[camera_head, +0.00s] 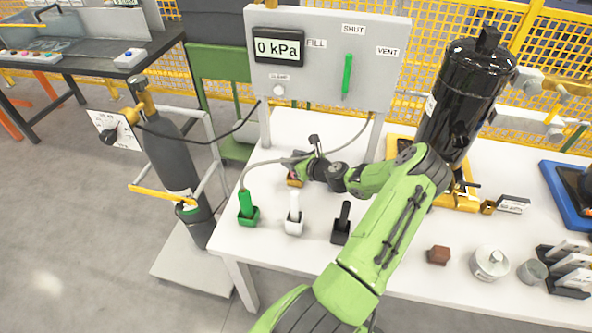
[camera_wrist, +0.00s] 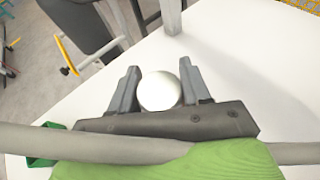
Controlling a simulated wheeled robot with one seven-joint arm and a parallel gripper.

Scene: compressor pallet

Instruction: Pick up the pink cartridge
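No clearly pink cartridge shows in either view. My gripper (camera_head: 296,164) is low over the table behind the row of cartridges, above a small orange-brown block (camera_head: 294,181) that it partly hides. In the wrist view, a pale, nearly white round top (camera_wrist: 159,91) fills the gap between my two fingers (camera_wrist: 158,85). I cannot tell its true colour or whether the fingers press on it. A green cartridge (camera_head: 246,204), a white cartridge (camera_head: 294,207) and a black cartridge (camera_head: 344,213) stand upright in holders in front of my gripper.
A grey panel (camera_head: 320,85) reading 0 kPa with a green lever stands behind my gripper; a thin hose passes close to it. A black compressor (camera_head: 461,95) stands at right. A brown block (camera_head: 438,256) and a metal cylinder (camera_head: 489,263) lie near the front edge.

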